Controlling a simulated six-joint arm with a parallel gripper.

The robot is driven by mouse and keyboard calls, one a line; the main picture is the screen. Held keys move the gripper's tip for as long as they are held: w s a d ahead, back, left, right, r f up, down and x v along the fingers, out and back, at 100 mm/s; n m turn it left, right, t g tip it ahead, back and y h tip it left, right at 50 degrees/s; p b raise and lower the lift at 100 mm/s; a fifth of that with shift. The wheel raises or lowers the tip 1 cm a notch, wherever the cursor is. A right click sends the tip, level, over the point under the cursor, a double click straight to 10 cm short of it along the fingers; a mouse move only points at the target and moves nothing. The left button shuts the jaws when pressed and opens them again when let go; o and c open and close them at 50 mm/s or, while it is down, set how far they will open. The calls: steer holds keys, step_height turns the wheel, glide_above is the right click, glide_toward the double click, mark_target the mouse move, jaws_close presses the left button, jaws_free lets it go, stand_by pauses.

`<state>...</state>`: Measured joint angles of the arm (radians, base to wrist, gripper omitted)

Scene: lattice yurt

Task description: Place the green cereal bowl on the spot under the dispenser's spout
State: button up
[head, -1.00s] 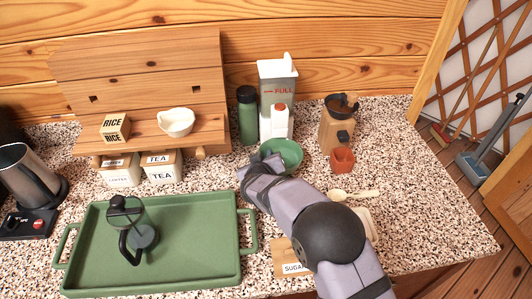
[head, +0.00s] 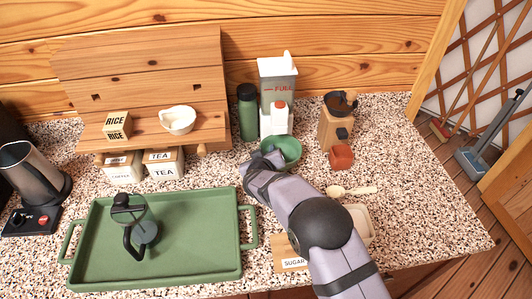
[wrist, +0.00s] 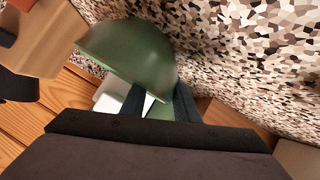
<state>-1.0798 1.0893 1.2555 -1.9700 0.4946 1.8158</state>
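The green bowl (head: 287,150) stands on the speckled counter in front of the dispenser, upright as far as I can tell. The dispenser (head: 277,72) is a tall grey-white box marked FULL; the white part with an orange top (head: 277,120) is in front of it. I cannot make out the spout or the spot under it. My gripper (head: 266,156) is at the bowl's left front side. In the wrist view, the bowl (wrist: 130,48) fills the upper left. My gripper's two dark fingers (wrist: 160,104) are apart at its rim, with a visible gap between them.
A green bottle (head: 247,112) stands left of the dispenser. A green tray (head: 190,270) with a French press (head: 135,228) lies front left. A wooden spoon (head: 352,190) lies right of my arm.

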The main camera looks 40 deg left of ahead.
steer(key=shift+o, duration=0.4)
steer(key=shift+r+p, duration=0.2)
steer(key=shift+p, duration=0.15)
steer(key=shift+s+d+r+b, duration=0.1)
steer(key=shift+s+d+b, duration=0.1)
steer(key=shift+s+b, duration=0.25)
steer(key=b+v, duration=0.4)
steer(key=v, duration=0.7)
steer(key=shift+b, duration=0.4)
steer(key=shift+d, duration=0.1)
steer(key=shift+w, duration=0.1)
